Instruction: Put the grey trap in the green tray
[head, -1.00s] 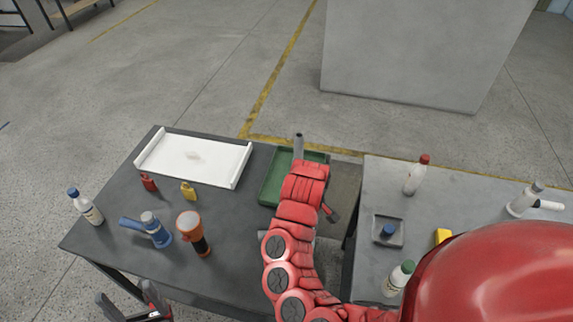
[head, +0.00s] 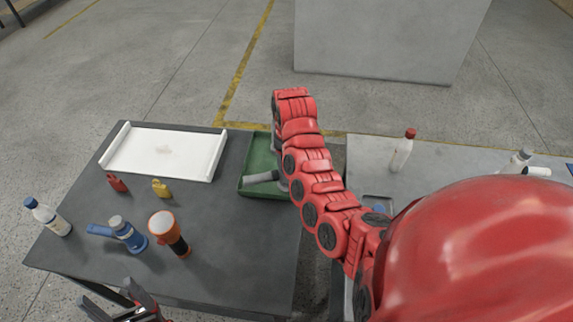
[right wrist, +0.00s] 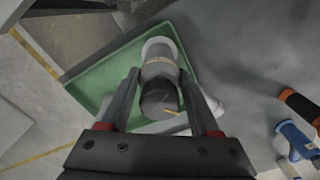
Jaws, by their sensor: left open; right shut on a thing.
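The green tray (head: 259,151) lies at the right end of the dark table, partly hidden by my right arm. The grey trap (head: 262,177) shows as a grey tube over the front part of the tray; the rest is hidden by the arm. In the right wrist view, my right gripper (right wrist: 160,98) is shut on the trap (right wrist: 160,72), with the green tray (right wrist: 95,80) behind it. Whether the trap touches the tray floor I cannot tell. My left gripper (head: 125,306) is open and empty at the table's front edge.
A white tray (head: 165,152) lies at the back left. A red-capped bottle (head: 402,150) stands on the grey table.

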